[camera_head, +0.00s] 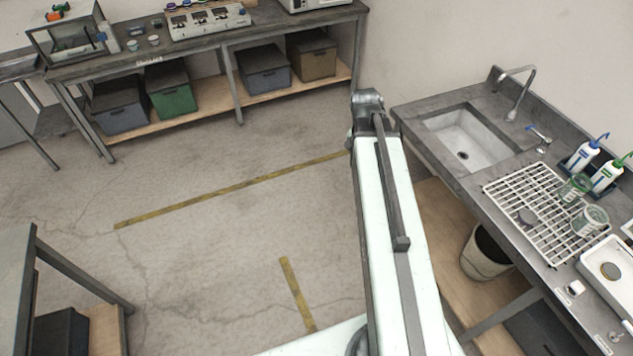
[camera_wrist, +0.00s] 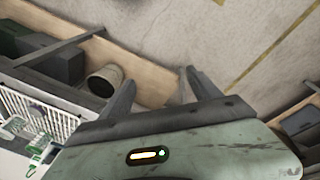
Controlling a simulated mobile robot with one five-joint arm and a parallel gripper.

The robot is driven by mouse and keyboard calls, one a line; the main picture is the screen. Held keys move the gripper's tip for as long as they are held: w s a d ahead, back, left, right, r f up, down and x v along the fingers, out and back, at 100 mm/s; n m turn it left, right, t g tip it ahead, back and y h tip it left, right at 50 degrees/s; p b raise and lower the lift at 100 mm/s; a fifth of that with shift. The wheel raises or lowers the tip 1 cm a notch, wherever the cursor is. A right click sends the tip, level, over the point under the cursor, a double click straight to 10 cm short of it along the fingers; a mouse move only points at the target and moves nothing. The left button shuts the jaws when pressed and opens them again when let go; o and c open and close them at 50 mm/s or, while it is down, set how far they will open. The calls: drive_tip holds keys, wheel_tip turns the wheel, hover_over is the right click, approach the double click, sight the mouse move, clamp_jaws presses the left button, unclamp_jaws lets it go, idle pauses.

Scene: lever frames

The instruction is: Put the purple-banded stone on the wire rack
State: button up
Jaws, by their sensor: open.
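The wire rack (camera_head: 508,190) is a white grid on the sink counter at the right; part of it also shows at the left of the wrist view (camera_wrist: 32,108). Small coloured round pieces top the white device (camera_head: 208,22) on the far bench, too small to make out any band. My gripper (camera_wrist: 160,78) is open and empty, above the floor by the sink counter's lower shelf. Its fingers cannot be made out in the head view.
Two glass jars (camera_head: 590,219) and squeeze bottles (camera_head: 582,156) stand by the rack, with a white tray (camera_head: 610,270) nearer. A sink (camera_head: 468,138) lies beyond the rack. A bin (camera_head: 486,252) stands under the counter. The floor (camera_head: 210,235) in the middle is clear.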

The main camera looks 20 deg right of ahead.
drive_tip(key=a+n+y, duration=0.2)
drive_tip(key=a+n, duration=0.7)
drive_tip(key=a, duration=1.4)
drive_tip(key=shift+a+f, duration=0.15)
